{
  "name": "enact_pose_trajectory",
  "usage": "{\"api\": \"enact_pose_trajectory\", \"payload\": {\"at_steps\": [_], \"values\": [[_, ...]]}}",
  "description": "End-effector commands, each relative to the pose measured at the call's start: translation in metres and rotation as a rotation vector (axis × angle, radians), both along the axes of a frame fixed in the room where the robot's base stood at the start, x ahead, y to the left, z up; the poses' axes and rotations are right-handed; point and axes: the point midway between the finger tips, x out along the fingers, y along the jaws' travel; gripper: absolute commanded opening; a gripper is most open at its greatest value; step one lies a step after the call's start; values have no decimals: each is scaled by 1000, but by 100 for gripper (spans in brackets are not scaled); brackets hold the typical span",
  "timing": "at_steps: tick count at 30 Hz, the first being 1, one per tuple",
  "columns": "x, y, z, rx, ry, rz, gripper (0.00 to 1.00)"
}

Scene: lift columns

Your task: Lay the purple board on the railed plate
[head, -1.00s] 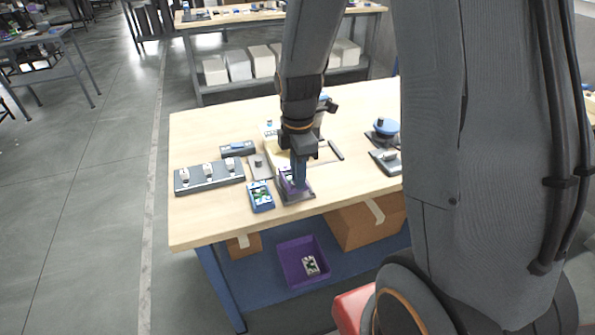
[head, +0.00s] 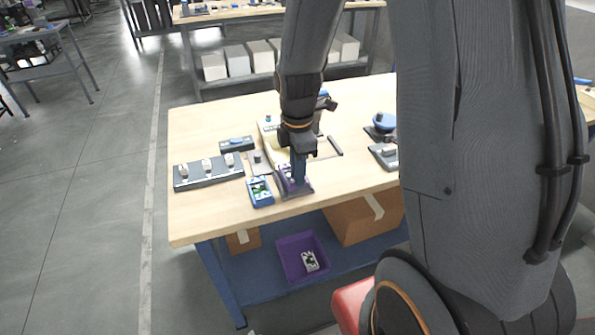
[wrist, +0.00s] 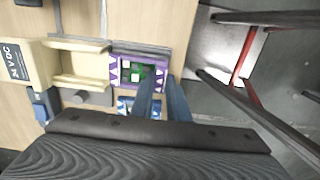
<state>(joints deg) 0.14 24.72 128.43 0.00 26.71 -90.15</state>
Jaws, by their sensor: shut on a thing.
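The purple board (head: 286,178) has a green patch and white parts; it also shows in the wrist view (wrist: 118,76). It lies over the grey railed plate (head: 306,191) near the table's front edge. In the wrist view a grey rail (wrist: 146,49) runs along one side of the board. My gripper (head: 298,180) points down with its blue fingers shut on the board's edge; they also show in the wrist view (wrist: 162,88). The fingers hide part of the board and plate. I cannot tell whether the board rests fully on the plate.
A blue board (head: 261,191) stands close to the left of the plate. A grey strip with several white-topped parts (head: 208,172) lies further left. A cream block (head: 268,128) is behind. A purple bin (head: 303,258) sits on the shelf below. Table surface is free at front left.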

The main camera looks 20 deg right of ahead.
Motion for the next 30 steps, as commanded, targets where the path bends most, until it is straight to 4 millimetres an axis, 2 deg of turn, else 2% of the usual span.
{"api": "enact_pose_trajectory", "payload": {"at_steps": [30], "values": [[0,0,-6,0,0,0,0]]}}
